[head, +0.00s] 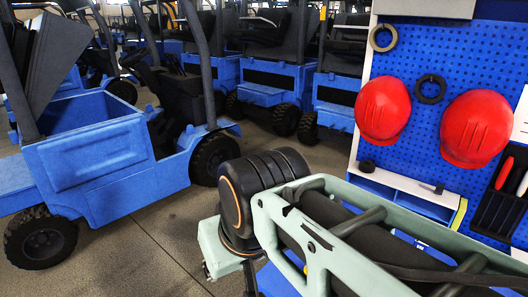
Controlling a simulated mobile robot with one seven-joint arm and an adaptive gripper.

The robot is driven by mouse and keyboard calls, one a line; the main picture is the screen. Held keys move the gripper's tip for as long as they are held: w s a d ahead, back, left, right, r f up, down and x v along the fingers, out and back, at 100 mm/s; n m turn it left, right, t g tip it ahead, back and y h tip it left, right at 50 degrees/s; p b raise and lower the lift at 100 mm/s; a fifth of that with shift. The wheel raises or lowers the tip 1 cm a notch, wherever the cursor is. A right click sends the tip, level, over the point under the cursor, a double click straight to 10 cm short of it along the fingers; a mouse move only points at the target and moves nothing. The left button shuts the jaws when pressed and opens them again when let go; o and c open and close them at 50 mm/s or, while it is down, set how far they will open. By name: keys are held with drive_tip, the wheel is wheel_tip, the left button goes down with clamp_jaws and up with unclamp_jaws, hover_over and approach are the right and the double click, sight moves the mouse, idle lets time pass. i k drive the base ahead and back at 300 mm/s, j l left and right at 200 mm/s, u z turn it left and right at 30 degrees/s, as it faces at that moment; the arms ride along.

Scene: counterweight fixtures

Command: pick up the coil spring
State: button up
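I cannot make out a coil spring in the head view. My gripper does not show either; only parts of my own arm, pale green and black, fill the lower middle and right. They hide the floor and part of the workbench area behind them.
A blue pegboard (455,50) at the right carries two red helmets (382,108), a tan ring (375,38) and a black ring (419,90). A small dark round piece (367,166) sits on a white shelf (400,183). Some floor (150,250) is clear.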

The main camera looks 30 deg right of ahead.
sight(440, 187)
drive_tip(key=i+j, duration=0.1)
drive_tip(key=j, duration=0.25)
drive_tip(key=i+j, duration=0.1)
drive_tip(key=j, duration=0.25)
drive_tip(key=i+j, duration=0.45)
drive_tip(key=j, duration=0.3)
drive_tip(key=i+j, duration=0.2)
drive_tip(key=i, duration=0.3)
drive_tip(key=i+j+z, duration=0.1)
drive_tip(key=i+j, duration=0.15)
drive_tip(key=i, duration=0.2)
drive_tip(key=i+z, duration=0.8)
drive_tip(key=z, duration=0.15)
drive_tip(key=i+l+z, duration=0.1)
drive_tip(key=i+z, duration=1.8)
drive_tip(key=z, duration=0.3)
drive_tip(key=i+z, duration=0.2)
drive_tip(key=z, duration=0.2)
drive_tip(key=i+z, duration=0.2)
drive_tip(key=z, duration=0.25)
drive_tip(key=i+j+z, duration=0.1)
drive_tip(key=z, duration=0.3)
drive_tip(key=i, duration=0.05)
